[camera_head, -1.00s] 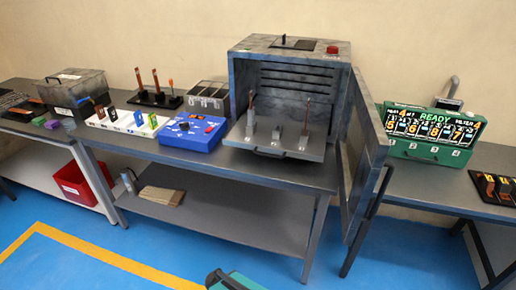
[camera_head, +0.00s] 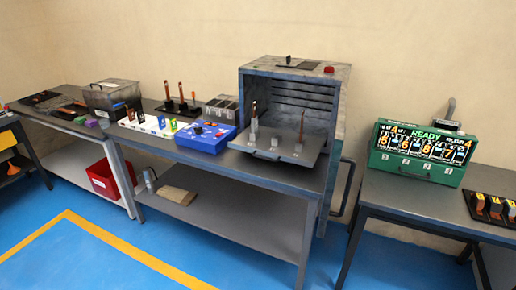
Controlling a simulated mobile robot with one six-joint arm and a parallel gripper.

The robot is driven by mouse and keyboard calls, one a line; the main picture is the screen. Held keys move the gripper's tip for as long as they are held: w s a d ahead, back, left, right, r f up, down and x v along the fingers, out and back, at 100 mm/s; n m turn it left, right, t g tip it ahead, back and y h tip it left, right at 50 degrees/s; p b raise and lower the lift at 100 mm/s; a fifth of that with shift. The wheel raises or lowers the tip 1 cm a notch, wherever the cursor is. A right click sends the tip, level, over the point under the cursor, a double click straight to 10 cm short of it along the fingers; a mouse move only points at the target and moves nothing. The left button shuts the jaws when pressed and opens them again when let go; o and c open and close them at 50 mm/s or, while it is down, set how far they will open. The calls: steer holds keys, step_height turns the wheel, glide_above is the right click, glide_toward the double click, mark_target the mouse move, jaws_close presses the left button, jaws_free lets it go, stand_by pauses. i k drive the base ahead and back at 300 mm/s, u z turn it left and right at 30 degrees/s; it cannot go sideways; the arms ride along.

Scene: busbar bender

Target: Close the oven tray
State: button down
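The oven (camera_head: 338,105) is a grey, weathered box on the middle table, with its front open and dark slots inside. Its tray (camera_head: 275,154) is pulled out and sticks out past the front, with a dark handle on the front edge. Several upright holders stand on the tray, and copper-coloured bars show in at least two of them. The oven door (camera_head: 330,180) is seen nearly edge-on at the right side, with its looped handle (camera_head: 346,188) beyond it. My gripper is not in view.
A blue control box (camera_head: 207,137) and a white holder strip (camera_head: 152,125) stand left of the tray. A green display unit (camera_head: 420,155) reading READY stands on the right table. Blue floor in front is clear.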

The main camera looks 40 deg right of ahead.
mark_target(278, 144)
steer(key=u, duration=0.05)
steer(key=i, duration=1)
steer(key=k, duration=0.95)
steer(key=z, duration=0.15)
steer(key=i, duration=0.55)
steer(key=u, duration=0.05)
